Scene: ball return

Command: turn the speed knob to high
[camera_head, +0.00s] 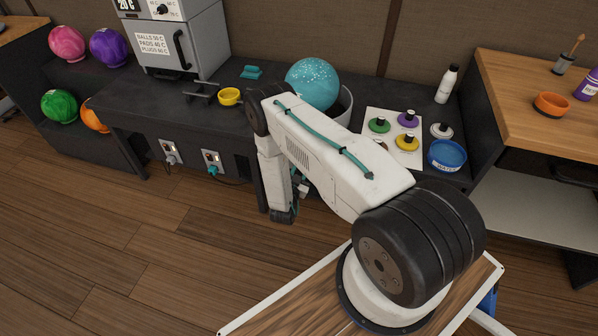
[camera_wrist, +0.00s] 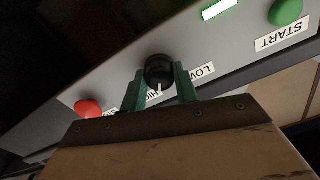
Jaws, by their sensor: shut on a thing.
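The black speed knob (camera_wrist: 157,66) sits on a grey panel in the wrist view, with a white pointer line on it. My gripper (camera_wrist: 160,74) has its green fingers on either side of the knob and is shut on it. The pointer points down the picture, toward the partly covered HIGH label (camera_wrist: 152,95). The LOW label (camera_wrist: 202,72) shows right of the right finger. In the head view my arm covers the knob and panel, and my gripper is mostly hidden low by the dark bench.
A green START button (camera_wrist: 286,11), a lit green display (camera_wrist: 219,9) and a red button (camera_wrist: 88,108) are on the panel. Wooden floor lies clear at left.

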